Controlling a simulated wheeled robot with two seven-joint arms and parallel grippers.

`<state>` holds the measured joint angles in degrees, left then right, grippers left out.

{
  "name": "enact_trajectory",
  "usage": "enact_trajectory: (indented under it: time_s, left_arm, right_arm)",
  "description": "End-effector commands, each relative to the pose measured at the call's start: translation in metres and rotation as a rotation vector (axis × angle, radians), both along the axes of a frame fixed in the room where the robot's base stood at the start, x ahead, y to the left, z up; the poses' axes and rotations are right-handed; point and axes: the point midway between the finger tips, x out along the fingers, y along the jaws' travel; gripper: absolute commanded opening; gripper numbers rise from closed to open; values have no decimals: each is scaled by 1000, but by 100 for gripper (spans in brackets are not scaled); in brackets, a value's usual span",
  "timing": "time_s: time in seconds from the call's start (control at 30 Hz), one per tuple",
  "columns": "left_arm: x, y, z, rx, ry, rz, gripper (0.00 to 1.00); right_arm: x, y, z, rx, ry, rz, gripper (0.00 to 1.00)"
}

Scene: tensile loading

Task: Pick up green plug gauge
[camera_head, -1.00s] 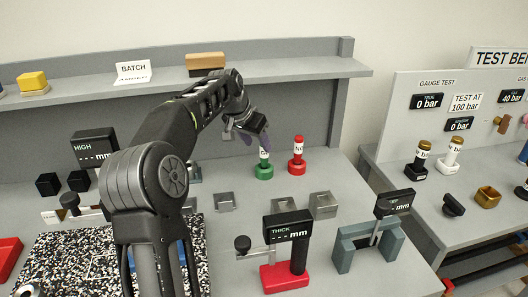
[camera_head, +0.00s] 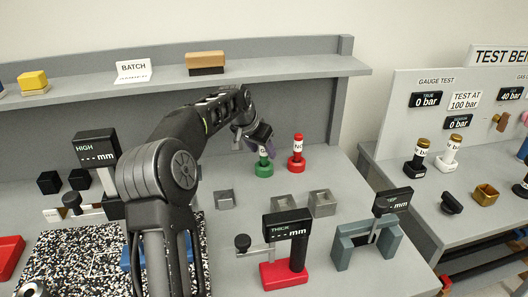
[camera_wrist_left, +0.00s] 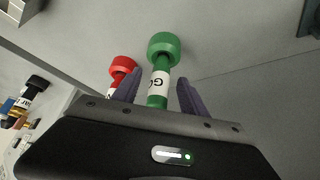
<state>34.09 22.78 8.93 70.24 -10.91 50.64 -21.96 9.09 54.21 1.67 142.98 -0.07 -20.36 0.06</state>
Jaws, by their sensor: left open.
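The green plug gauge (camera_head: 264,168) stands upright on the bench, with a green base and a white label band. My left gripper (camera_head: 257,143) is at its upper part, and its dark fingers partly hide the gauge there. In the left wrist view the green gauge (camera_wrist_left: 160,83) lies between the two open fingers of my left gripper (camera_wrist_left: 158,90), with gaps on both sides. The red plug gauge (camera_head: 297,158) stands just to the right of the green one; it also shows in the left wrist view (camera_wrist_left: 122,67), close beside one finger. My right gripper is not in view.
Small grey metal blocks (camera_head: 322,203) lie on the bench in front of the gauges. A thickness gauge with a red base (camera_head: 284,275) and a teal stand (camera_head: 352,245) are nearer. A shelf (camera_head: 290,69) runs behind. A speckled plate (camera_head: 75,262) lies at left.

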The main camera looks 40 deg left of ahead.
Motion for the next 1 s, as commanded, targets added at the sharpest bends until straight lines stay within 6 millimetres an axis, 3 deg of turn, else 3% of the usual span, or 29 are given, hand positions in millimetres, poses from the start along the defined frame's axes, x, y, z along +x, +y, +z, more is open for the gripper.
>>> enact_trajectory:
  time_s: [0.2,0.8,1.0]
  left_arm:
    - [12,2,-20,-1,0,2,51]
    - [12,2,-21,0,-1,1,51]
    - [12,2,-21,0,-1,1,34]
  right_arm:
    - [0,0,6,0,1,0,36]
    - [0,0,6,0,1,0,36]
    - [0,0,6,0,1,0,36]
